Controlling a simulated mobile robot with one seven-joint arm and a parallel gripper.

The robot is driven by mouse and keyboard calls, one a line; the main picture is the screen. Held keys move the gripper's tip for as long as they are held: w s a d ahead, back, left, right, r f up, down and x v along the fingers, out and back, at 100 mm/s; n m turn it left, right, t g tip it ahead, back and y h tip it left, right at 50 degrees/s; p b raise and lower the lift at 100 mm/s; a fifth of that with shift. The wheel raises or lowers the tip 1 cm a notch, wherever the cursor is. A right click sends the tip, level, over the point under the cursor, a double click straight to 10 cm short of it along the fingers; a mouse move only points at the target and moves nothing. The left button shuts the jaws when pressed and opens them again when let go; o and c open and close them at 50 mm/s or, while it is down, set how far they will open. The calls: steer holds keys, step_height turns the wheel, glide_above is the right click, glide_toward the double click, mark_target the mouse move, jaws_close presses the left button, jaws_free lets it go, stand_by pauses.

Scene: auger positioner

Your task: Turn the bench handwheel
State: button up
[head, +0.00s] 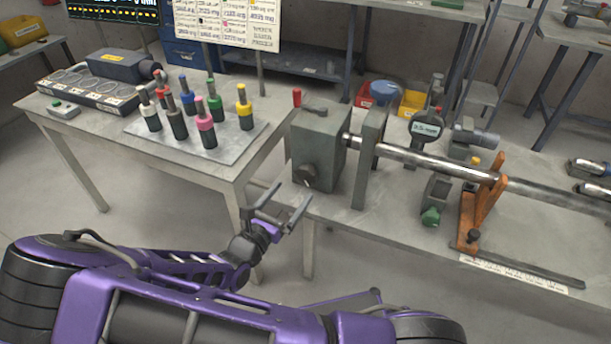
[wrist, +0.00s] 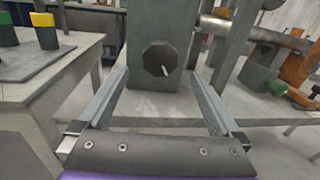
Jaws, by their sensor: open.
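The handwheel (wrist: 159,58) is a dark, many-sided knob with a short pale handle or mark, on the front face of a grey-green housing (head: 318,142). In the head view the handwheel (head: 307,174) sits low on that face. My gripper (head: 292,201) is open and empty, just in front of the bench edge, a little below and left of the handwheel. In the wrist view the two fingers of my gripper (wrist: 160,88) are spread wide and the handwheel lies between and beyond them, apart from both. Nothing in front hides the handwheel.
A steel shaft (head: 420,162) runs right from the housing to an orange support (head: 482,205). A dial gauge (head: 427,126) and a green knob (head: 430,217) stand near it. The left table (head: 85,140) holds several coloured tools on a plate (head: 240,140). A gap separates the tables.

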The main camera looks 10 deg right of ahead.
mark_target(304, 179)
steer(key=x, duration=0.8)
steer(key=shift+c, duration=0.2)
steer(key=shift+d, duration=0.1)
steer(key=c, duration=1.3)
steer(key=shift+r+m, duration=0.1)
steer(key=shift+m, duration=0.4)
steer(key=shift+m+p, duration=0.85)
steer(key=shift+m, duration=0.15)
steer(key=m+p, duration=0.1)
steer(key=m, duration=0.1)
steer(key=shift+m, duration=0.3)
steer(key=m+y, duration=0.1)
steer(key=m, duration=0.4)
steer(key=shift+s+g, duration=0.1)
steer(key=shift+g, duration=0.2)
steer(key=shift+m, duration=0.4)
